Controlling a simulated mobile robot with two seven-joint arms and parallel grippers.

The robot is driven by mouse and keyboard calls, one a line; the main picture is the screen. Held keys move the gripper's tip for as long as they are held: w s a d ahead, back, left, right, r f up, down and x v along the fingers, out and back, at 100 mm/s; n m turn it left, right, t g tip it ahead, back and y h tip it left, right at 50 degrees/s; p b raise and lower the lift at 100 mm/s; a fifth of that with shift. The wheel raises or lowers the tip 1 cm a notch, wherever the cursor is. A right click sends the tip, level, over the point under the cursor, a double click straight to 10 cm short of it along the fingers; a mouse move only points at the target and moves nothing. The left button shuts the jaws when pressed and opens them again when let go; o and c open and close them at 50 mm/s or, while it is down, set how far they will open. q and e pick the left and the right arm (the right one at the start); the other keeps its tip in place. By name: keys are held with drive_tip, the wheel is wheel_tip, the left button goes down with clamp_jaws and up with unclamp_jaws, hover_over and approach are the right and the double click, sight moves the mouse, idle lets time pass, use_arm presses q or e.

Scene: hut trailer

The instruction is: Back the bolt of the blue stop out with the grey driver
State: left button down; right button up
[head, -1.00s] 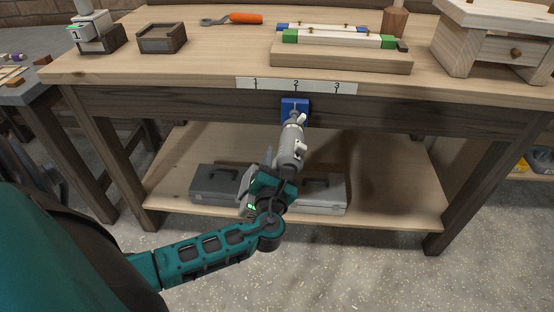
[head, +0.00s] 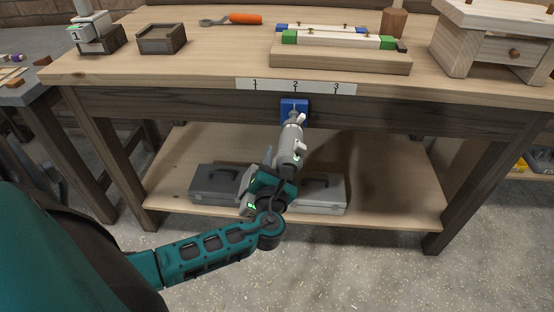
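The blue stop (head: 301,104) is fixed to the front rail of the bench, under the mark 2. My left gripper (head: 281,172) is below and in front of it, shut on the grey driver (head: 289,146). The driver points up and away, and its tip end reaches the lower front of the blue stop. The bolt is hidden or too small to make out, so I cannot tell how the tip sits on it. The gripper's fingertips are mostly hidden by the wrist and driver. My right gripper is out of view.
The number strip (head: 318,87) runs along the bench's front edge. Two grey toolboxes (head: 214,186) lie on the lower shelf (head: 390,195) behind my arm. A jig board (head: 340,60), an orange-handled tool (head: 245,19) and a small box (head: 161,39) are on top.

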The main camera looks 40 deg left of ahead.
use_arm(q)
drive_tip(key=shift+r+p+v, duration=0.1)
drive_tip(key=shift+p+v, duration=0.3)
drive_tip(key=shift+v, duration=0.3)
drive_tip(key=shift+r+p+v, duration=0.15)
drive_tip(key=shift+p+v, duration=0.25)
drive_tip(key=shift+v, duration=0.25)
drive_tip(key=s+a+p, duration=0.1)
drive_tip(key=s, duration=0.1)
drive_tip(key=s+a, duration=0.1)
drive_tip(key=s, duration=0.1)
drive_tip(key=s+a+p, duration=0.1)
drive_tip(key=s, duration=0.2)
drive_tip(key=shift+s+a+p, duration=0.1)
drive_tip(key=shift+a+p, duration=0.25)
drive_tip(key=shift+a, duration=0.05)
drive_tip(key=shift+d, duration=0.1)
